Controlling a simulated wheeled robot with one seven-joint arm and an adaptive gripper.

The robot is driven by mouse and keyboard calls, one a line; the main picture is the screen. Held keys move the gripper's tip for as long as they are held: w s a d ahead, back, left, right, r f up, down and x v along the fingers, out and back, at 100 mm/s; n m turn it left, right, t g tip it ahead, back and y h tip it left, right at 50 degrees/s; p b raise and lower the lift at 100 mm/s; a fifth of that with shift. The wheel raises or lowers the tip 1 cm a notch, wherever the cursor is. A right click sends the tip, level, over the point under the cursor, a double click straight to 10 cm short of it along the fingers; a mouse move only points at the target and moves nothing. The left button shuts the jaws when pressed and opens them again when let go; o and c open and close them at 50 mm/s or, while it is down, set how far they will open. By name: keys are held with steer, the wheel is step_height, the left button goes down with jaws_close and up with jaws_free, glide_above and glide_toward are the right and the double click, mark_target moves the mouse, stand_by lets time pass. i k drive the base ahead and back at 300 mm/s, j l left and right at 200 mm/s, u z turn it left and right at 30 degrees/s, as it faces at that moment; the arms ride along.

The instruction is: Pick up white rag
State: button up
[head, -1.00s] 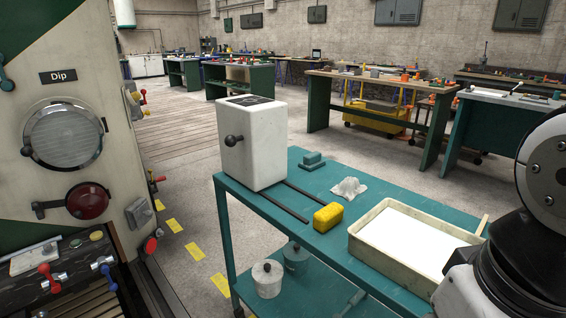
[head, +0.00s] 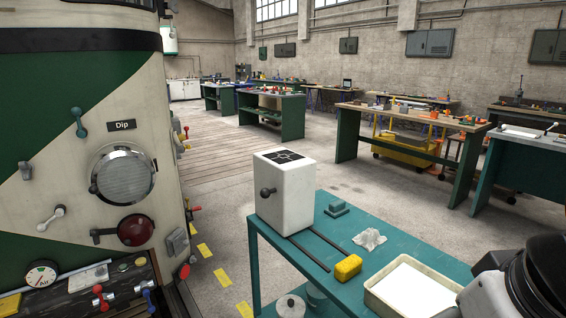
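The white rag (head: 369,240) lies crumpled on the teal cart top (head: 405,240). My gripper is not in view. Only part of my arm shows at the lower right, to the right of the rag and apart from it.
A tram front (head: 80,150) stands at left. Workbenches (head: 408,130) line the back. Floor between is clear.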

mark_target(370, 239)
steer(key=u, duration=1)
steer(key=z, duration=1.5)
steer(key=i+j+z, duration=0.15)
steer(key=j+z, duration=0.5)
steer(key=i+j+z, duration=0.15)
steer(key=j, duration=0.65)
steer(key=j+z, duration=0.15)
steer(key=j, duration=0.6)
